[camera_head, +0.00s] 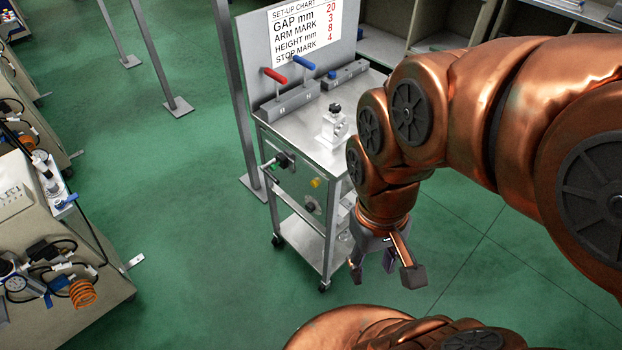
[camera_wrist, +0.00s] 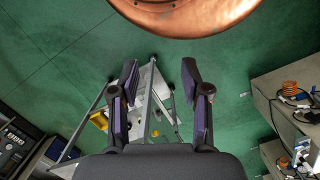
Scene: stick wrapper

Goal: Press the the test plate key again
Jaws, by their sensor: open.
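A metal cart (camera_head: 300,232) stands in the middle of the head view, with a front panel (camera_head: 292,188). The panel carries a green button (camera_head: 272,166), a yellow button (camera_head: 315,183) and dark knobs (camera_head: 285,160). No readable label marks any of these as the test plate key, so I cannot tell which it is. My gripper (camera_head: 384,274) hangs open and empty to the right of the cart, apart from the panel. In the wrist view my gripper (camera_wrist: 159,78) shows its two fingers spread, with part of the cart frame and a yellow part (camera_wrist: 99,121) beyond them.
A set-up chart (camera_head: 306,32) stands at the cart's back. Blocks with a red handle (camera_head: 275,75) and a blue handle (camera_head: 304,62) sit on top, beside a small metal fixture (camera_head: 335,124). A cluttered bench (camera_head: 60,310) is at left. Green floor lies clear between.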

